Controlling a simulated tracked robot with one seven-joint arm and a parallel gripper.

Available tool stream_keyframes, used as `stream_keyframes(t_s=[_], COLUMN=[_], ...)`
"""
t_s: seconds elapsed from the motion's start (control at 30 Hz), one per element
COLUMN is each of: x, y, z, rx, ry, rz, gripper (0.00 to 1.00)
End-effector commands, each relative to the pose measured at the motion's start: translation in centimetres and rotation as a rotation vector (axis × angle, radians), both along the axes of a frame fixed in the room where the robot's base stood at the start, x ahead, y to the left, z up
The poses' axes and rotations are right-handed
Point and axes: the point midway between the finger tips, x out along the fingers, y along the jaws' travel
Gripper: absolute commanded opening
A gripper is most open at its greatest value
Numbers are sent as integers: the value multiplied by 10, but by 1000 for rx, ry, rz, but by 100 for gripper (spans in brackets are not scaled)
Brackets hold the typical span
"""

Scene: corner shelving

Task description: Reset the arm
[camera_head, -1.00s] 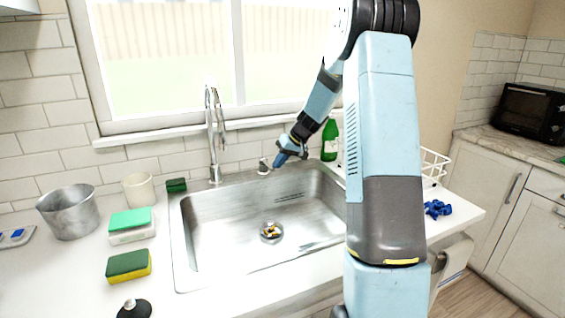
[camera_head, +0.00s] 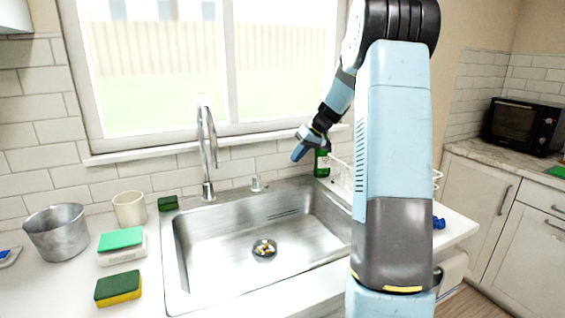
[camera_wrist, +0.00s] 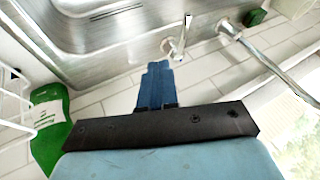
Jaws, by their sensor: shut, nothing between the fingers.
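My gripper (camera_head: 299,152) is at the end of my light-blue arm, above the back right corner of the sink, in front of the green bottle (camera_head: 321,164). In the wrist view its blue fingers (camera_wrist: 158,70) are together with nothing between them. The steel sink (camera_head: 180,262) lies below, with a few small yellow and dark pieces at its drain (camera_head: 264,250). My upper arm hides part of the right side of the counter.
The faucet (camera_head: 207,150) and soap dispenser (camera_head: 257,184) stand behind the sink. A metal pot (camera_head: 58,233), cream cup (camera_head: 129,209) and sponge (camera_head: 118,288) are at left. A white rack (camera_head: 342,172) is partly behind my arm. A black oven (camera_head: 522,125) stands far right.

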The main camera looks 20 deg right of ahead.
Motion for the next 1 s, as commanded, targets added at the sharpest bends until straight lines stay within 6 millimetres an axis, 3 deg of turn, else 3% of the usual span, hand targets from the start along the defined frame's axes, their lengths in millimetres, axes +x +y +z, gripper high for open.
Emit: stream_keyframes(t_s=[0.2, 0.37, 0.7, 1.0], x=[-2, -19, -100, -181], y=[2, 21, 88, 131], z=[4, 20, 72, 100], rx=[-4, -33, -152, -246], ry=[1, 12, 44, 43], rz=[1, 3, -20, -62], gripper=[0, 0, 0, 0])
